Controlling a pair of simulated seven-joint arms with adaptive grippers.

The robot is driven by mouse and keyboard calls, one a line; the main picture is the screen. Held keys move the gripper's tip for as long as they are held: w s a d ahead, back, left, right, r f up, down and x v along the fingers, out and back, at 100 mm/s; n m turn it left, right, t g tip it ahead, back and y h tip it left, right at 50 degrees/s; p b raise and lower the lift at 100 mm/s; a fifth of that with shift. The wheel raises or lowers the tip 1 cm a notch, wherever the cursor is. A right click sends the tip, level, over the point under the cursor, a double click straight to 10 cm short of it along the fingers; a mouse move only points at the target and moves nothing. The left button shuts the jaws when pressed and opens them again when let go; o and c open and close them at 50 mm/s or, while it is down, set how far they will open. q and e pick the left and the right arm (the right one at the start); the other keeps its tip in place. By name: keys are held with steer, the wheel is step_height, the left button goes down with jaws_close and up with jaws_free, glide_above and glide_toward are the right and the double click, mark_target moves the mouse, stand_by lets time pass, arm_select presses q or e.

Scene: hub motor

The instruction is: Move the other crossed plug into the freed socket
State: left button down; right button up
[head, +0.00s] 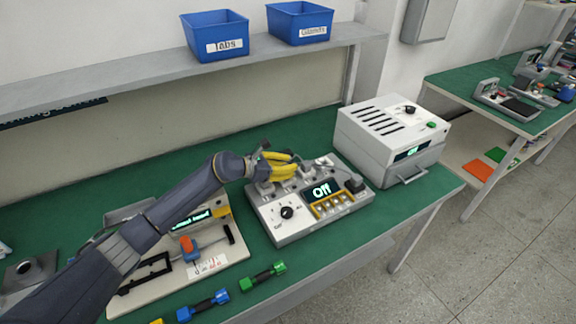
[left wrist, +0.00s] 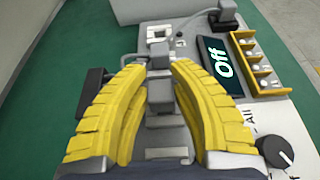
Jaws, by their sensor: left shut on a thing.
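The tester box (head: 286,238) stands on the green bench with a lit "Off" display (head: 321,191); the display also shows in the left wrist view (left wrist: 222,64). My left gripper (head: 293,164) has yellow fingers over the box's back row of sockets. In the left wrist view its fingers (left wrist: 158,68) close around a grey plug (left wrist: 160,92). Whether that plug is seated or lifted cannot be told. Another grey block (left wrist: 158,56) lies just beyond it, then a pale socket (left wrist: 159,33). A dark plug (left wrist: 228,17) stands at the box's far end. My right gripper is not in view.
A white unit with a handle (head: 392,140) stands right of the tester box. A board with a lit display and a black lever (head: 228,236) lies left. Green (head: 263,277) and blue (head: 203,305) tools lie in front. Blue bins (head: 216,35) sit on the shelf.

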arm_select(q)
steer(key=shift+f, duration=0.8)
steer(key=c, duration=1.1)
jaws_free()
steer(key=shift+s+f, duration=0.1)
steer(key=shift+c, duration=0.2)
steer(key=shift+o, duration=0.2)
steer(key=shift+f, duration=0.1)
steer(key=v, duration=1.2)
steer(key=shift+r, duration=0.4)
